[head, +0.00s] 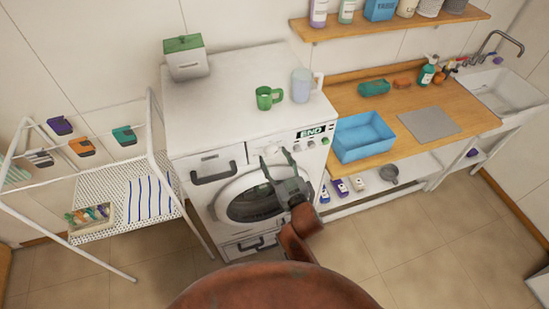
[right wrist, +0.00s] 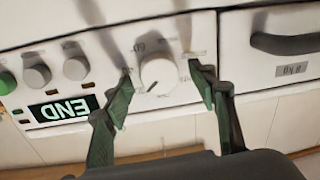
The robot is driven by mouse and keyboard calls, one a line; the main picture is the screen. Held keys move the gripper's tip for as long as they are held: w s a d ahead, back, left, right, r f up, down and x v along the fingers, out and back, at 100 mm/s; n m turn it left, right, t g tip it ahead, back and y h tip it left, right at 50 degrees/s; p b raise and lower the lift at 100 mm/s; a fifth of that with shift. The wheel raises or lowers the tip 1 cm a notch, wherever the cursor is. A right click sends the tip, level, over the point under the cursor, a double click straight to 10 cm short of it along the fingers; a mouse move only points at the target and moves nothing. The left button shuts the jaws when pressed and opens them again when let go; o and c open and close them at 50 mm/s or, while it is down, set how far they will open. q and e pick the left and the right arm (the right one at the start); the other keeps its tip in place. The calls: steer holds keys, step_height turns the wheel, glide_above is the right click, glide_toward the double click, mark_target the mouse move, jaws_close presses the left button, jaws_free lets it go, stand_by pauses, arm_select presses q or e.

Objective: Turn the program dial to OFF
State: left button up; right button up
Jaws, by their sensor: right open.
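The program dial (right wrist: 160,76) is a round white knob with a dark pointer line on the washing machine's front panel. In the right wrist view it sits between the two green fingertips of my right gripper (right wrist: 165,87), with a gap on each side. The panel appears upside down there, and the pointer slants toward the lower left. In the head view my right gripper (head: 276,165) is open in front of the washer (head: 215,130), and the dial is hard to make out. The display (right wrist: 64,110) reads END; it also shows in the head view (head: 311,132). My left gripper is not in view.
Smaller knobs and a green button (right wrist: 6,82) lie beside the display. A drawer handle (right wrist: 285,44) is on the dial's other side. A blue basin (head: 362,137) is on the counter.

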steer(key=c, duration=1.2)
steer(key=shift+o, duration=0.2)
steer(key=n+p, duration=0.3)
steer(key=shift+r+n, duration=0.15)
steer(key=shift+n, duration=0.25)
steer(key=n+p, duration=0.1)
steer(key=n, duration=0.2)
steer(key=shift+a+n+h+p, duration=0.1)
steer(key=shift+n+h+p, duration=0.35)
steer(key=shift+n, duration=0.75)
